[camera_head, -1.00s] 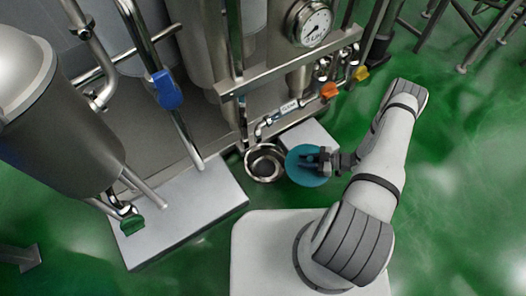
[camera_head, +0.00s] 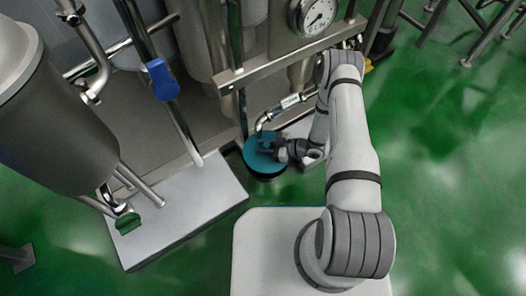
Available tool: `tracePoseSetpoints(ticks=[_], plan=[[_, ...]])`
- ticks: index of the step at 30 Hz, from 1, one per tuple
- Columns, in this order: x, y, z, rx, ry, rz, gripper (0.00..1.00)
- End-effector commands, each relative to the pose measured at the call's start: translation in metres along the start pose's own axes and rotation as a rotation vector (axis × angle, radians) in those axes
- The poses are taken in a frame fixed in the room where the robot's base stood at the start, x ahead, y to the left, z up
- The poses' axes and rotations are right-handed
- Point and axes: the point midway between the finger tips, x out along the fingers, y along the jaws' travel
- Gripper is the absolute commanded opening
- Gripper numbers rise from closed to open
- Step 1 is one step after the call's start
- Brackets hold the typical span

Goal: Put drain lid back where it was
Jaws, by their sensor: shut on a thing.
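The drain lid (camera_head: 262,163) is a round teal disc in the head view. My gripper (camera_head: 278,148) is shut on the lid's upper side. The lid is over the round drain opening, whose dark lower edge (camera_head: 266,177) shows just below the disc. The rest of the drain is hidden under the lid. I cannot tell whether the lid touches the drain rim or is a little above it.
A bent steel pipe (camera_head: 262,121) comes down close behind the lid. A grey-white platform (camera_head: 181,213) lies to the left, with a steel tank (camera_head: 58,125) above it. A pressure gauge (camera_head: 317,16) is at the top. Green floor (camera_head: 445,170) is open on the right.

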Motion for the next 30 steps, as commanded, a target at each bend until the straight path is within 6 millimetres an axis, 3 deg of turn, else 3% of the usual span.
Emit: tracePoseSetpoints(ticks=[7,30], plan=[[0.014,0.0,0.034,0.0,0.0,-0.001,0.0],[0.017,-0.001,0.044,-0.001,0.0,-0.003,0.0]])
